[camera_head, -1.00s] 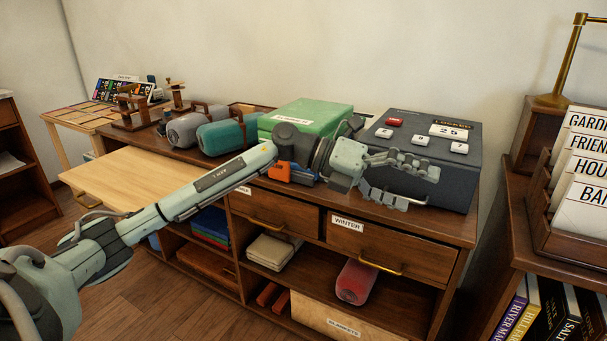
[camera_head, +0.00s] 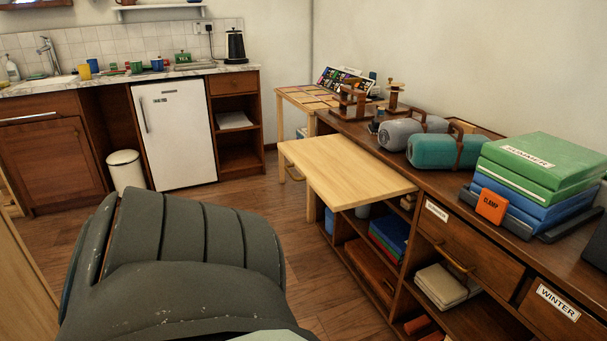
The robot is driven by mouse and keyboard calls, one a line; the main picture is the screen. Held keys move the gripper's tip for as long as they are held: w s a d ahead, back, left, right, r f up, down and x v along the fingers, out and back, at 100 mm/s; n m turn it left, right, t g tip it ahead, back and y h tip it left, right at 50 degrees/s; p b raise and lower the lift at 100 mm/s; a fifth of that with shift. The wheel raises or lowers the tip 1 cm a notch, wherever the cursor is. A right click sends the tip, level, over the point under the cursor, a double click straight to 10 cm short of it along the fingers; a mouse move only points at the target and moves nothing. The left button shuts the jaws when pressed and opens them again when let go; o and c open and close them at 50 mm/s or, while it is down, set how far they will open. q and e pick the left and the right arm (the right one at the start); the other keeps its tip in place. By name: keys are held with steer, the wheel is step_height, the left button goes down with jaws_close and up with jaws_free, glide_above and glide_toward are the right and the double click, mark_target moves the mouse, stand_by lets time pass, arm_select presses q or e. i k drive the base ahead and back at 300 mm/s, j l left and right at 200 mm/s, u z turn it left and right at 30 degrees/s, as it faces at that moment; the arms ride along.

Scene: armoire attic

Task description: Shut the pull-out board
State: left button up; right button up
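The pull-out board (camera_head: 340,172) is a pale wooden panel. It sticks out to the left from the dark wooden cabinet (camera_head: 455,185), level and just under the cabinet top. Nothing lies on the board. A dark grey ribbed part of my own arm fills the lower left of the view, apart from the board. Neither of my grippers is in view.
Grey (camera_head: 408,130) and teal (camera_head: 440,150) rolls, green boxes (camera_head: 540,160) and an orange clamp (camera_head: 491,206) are on the cabinet top. A white fridge (camera_head: 175,132) and bin (camera_head: 126,172) stand far left. The floor (camera_head: 235,205) left of the board is clear.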

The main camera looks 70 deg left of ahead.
mark_target(344, 176)
steer(key=i+j+u, duration=0.2)
steer(key=u, duration=0.25)
steer(key=i+j+u, duration=0.2)
steer(key=u, duration=0.25)
steer(key=i+j+u, duration=0.15)
steer(key=u, duration=0.35)
steer(key=i, duration=0.1)
